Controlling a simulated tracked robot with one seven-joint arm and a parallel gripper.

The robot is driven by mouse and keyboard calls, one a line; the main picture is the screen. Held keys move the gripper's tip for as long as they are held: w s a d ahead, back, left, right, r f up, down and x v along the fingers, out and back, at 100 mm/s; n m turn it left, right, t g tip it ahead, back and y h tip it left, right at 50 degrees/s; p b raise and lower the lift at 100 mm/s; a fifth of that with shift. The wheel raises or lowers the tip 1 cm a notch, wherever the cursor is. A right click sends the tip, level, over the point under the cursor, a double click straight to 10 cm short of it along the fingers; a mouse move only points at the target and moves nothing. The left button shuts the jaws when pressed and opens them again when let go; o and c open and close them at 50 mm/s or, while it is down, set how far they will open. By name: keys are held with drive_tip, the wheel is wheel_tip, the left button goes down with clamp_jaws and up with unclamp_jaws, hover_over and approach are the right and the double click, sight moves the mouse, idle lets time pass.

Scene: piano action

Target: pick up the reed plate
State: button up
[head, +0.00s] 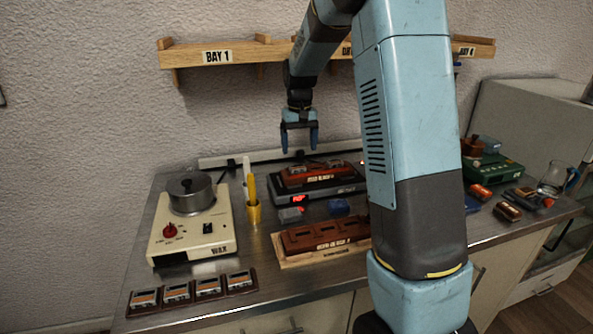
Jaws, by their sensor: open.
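My gripper (300,148) points down, open and empty, in the air above the back of the bench. Its two blue fingers are apart. I cannot tell for sure which thing is the reed plate. A reddish-brown block (318,181) with a label and small metal pieces on top sits on a dark device (340,194) below my gripper. A second brown block (325,234) with slots lies on a pale wooden board (285,263) nearer the front. A small grey piece (290,215) and a blue piece (338,207) lie between them.
A cream wax heater (185,243) with a metal pot (190,190) stands at left. A dark rack (240,284) with several metal-faced pieces lies at the front left edge. A yellow cup (254,214) holds upright tools. A shelf (237,52) hangs on the wall. My arm hides the bench's middle right.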

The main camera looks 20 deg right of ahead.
sight(298, 169)
drive_tip(key=f, duration=0.6)
drive_tip(key=shift+w+f, duration=0.1)
drive_tip(key=shift+w, duration=0.2)
drive_tip(key=shift+a+f, duration=0.1)
drive_tip(key=shift+f, duration=0.6)
drive_tip(key=shift+s, duration=0.1)
drive_tip(key=shift+s+f, duration=0.15)
clamp_jaws()
